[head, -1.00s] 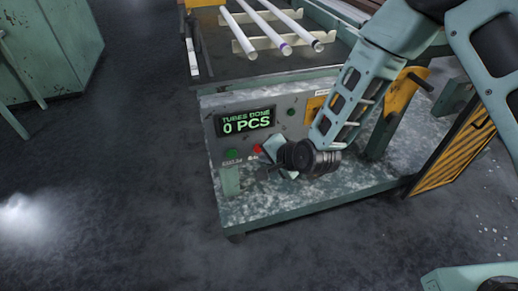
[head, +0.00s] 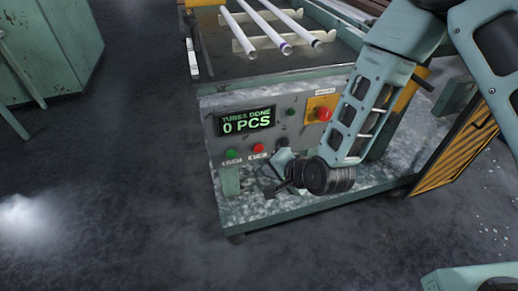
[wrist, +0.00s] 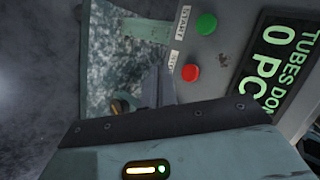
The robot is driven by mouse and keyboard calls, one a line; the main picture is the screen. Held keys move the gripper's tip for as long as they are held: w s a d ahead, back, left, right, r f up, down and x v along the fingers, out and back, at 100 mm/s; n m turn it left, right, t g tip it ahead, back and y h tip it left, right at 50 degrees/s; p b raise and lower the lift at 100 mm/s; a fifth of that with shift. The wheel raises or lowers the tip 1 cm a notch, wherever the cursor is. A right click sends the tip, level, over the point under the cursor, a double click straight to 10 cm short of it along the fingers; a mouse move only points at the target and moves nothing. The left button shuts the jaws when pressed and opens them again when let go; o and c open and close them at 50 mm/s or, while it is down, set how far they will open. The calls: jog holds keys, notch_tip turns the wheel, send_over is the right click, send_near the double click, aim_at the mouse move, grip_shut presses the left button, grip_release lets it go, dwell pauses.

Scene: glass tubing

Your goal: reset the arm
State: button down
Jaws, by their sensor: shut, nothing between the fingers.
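My gripper (head: 272,190) is shut and empty, low in front of the machine's control panel (head: 212,134). In the head view it sits below and right of the red button (head: 257,148) and apart from it. In the wrist view my gripper (wrist: 156,80) appears as a grey wedge beside the red button (wrist: 190,72) and the green button (wrist: 206,23). The green button (head: 231,154) also shows at the panel's lower left. The display (head: 246,121) reads "TUBES DONE 0 PCS".
A red knob on a yellow plate (head: 322,108) is at the panel's right. Several white glass tubes (head: 238,29) lie on the rack above. A striped yellow-black panel (head: 455,150) stands at right. A green cabinet (head: 55,45) is at far left. The floor at left is clear.

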dwell(0.7)
jog(key=s+d+r+n+g+h+p, duration=0.2)
jog(key=s+d+r+n, duration=0.1)
jog(key=s+r+n, duration=0.2)
jog(key=s+d+r+n+g+h+p, duration=0.1)
jog(key=s+d+r+n+g+p, duration=0.2)
jog(key=s+r, duration=0.7)
jog(key=s+d+r+n+g+h+p, duration=0.2)
jog(key=s+r+n, duration=0.5)
jog(key=r, duration=0.6)
jog(key=d+p, duration=0.1)
jog(key=d, duration=0.1)
jog(key=shift+s+d+r+g+h, duration=0.15)
jog(key=shift+d+r+g+h, duration=0.1)
jog(key=shift+d+g+h, duration=0.1)
